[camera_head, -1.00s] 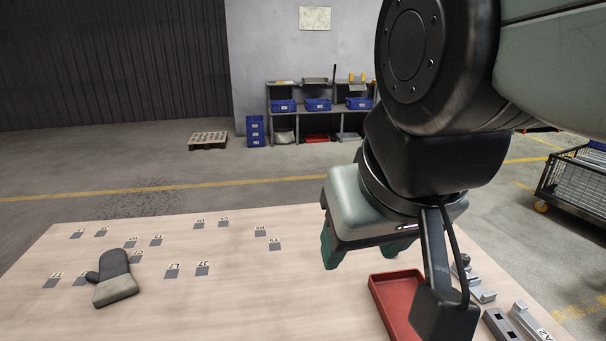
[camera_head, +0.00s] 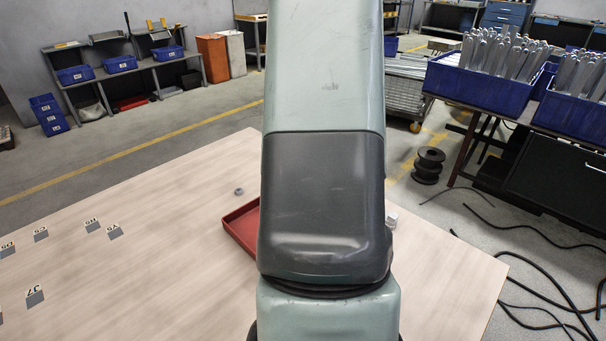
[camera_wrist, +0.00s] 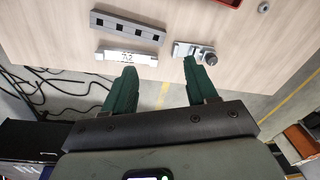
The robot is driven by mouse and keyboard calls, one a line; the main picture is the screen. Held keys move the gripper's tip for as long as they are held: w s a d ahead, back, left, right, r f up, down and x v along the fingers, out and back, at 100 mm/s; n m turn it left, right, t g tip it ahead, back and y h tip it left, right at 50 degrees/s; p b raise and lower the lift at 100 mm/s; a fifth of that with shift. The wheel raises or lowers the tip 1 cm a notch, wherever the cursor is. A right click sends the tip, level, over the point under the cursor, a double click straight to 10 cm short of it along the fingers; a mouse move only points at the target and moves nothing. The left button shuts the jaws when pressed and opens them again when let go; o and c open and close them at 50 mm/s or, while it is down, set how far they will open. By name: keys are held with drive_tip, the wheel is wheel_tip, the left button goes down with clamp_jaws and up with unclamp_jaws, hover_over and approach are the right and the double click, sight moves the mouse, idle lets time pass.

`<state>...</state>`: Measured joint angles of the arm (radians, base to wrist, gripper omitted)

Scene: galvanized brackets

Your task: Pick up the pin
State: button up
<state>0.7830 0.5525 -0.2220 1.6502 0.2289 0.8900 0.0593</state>
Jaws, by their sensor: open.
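In the wrist view my gripper (camera_wrist: 160,72) has its two green fingers spread apart, with nothing between them.
A grey bar with square holes (camera_wrist: 127,27) lies beyond the A2 block. A red tray (camera_head: 238,232) is partly behind my arm. A bench with blue bins (camera_head: 490,84) stands at right.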

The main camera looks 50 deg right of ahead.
drive_tip(key=s+d+f+m, duration=0.1)
drive_tip(key=s+d+f, duration=0.3)
drive_tip(key=f, duration=0.2)
drive_tip(key=s+d+f+m, duration=0.2)
drive_tip(key=s+d+f, duration=0.3)
drive_tip(key=f, duration=0.1)
drive_tip(key=s+d+f+m+g, duration=0.1)
drive_tip(key=s+d+f, duration=0.3)
drive_tip(key=f, duration=0.2)
drive_tip(key=shift+s+d+f, duration=0.3)
drive_tip(key=shift+s+d, duration=0.05)
drive_tip(key=shift+d, duration=0.05)
drive_tip(key=shift+a+f, duration=0.2)
drive_tip(key=shift+f, duration=2.85)
drive_tip(key=shift+c, duration=0.3)
clamp_jaws()
